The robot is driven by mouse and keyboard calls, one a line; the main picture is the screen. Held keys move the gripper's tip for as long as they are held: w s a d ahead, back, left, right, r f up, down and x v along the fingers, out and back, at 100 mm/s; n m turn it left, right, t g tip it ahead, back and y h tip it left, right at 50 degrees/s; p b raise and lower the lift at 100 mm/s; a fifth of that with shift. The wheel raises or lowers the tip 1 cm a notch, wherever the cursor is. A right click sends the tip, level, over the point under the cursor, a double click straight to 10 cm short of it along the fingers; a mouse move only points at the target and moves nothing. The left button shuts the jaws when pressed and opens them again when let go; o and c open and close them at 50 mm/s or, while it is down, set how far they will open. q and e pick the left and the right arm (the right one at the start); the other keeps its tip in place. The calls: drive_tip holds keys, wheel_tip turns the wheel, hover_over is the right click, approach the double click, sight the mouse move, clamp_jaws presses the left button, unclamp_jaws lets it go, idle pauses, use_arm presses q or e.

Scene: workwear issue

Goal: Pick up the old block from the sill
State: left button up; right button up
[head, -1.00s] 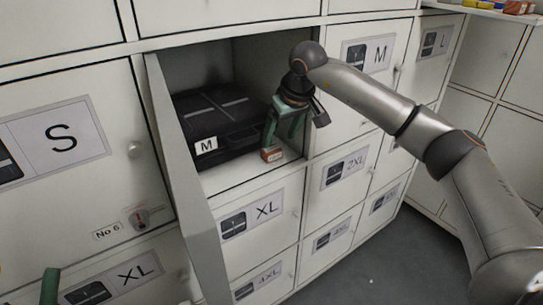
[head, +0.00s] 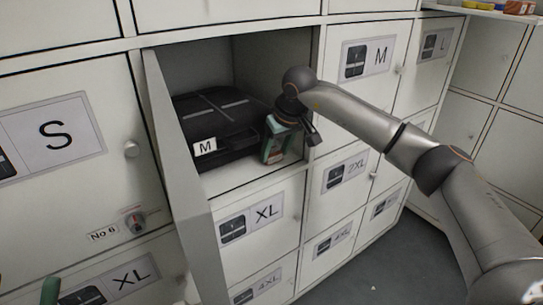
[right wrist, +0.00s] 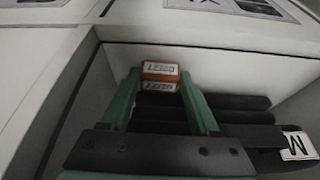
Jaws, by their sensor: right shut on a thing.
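The old block is a small orange-brown block with a white label. It shows in the right wrist view (right wrist: 160,76) between the green fingertips. My right gripper (right wrist: 160,80) is shut on it. In the head view my right gripper (head: 276,140) is at the front right of the open compartment, by the sill (head: 250,178); the block is mostly hidden behind the fingers there. Whether the block still touches the sill is not clear. A green part of my left gripper (head: 50,290) shows at the bottom left edge, too little to tell its state.
A black folded pack (head: 215,120) with an M tag lies in the compartment, left of my right gripper. The compartment's door (head: 180,170) stands open on the left. Shut lockers with size labels surround it. Open floor (head: 400,255) is at the lower right.

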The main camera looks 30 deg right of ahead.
drive_tip(key=c, duration=0.5)
drive_tip(key=shift+r, duration=0.1)
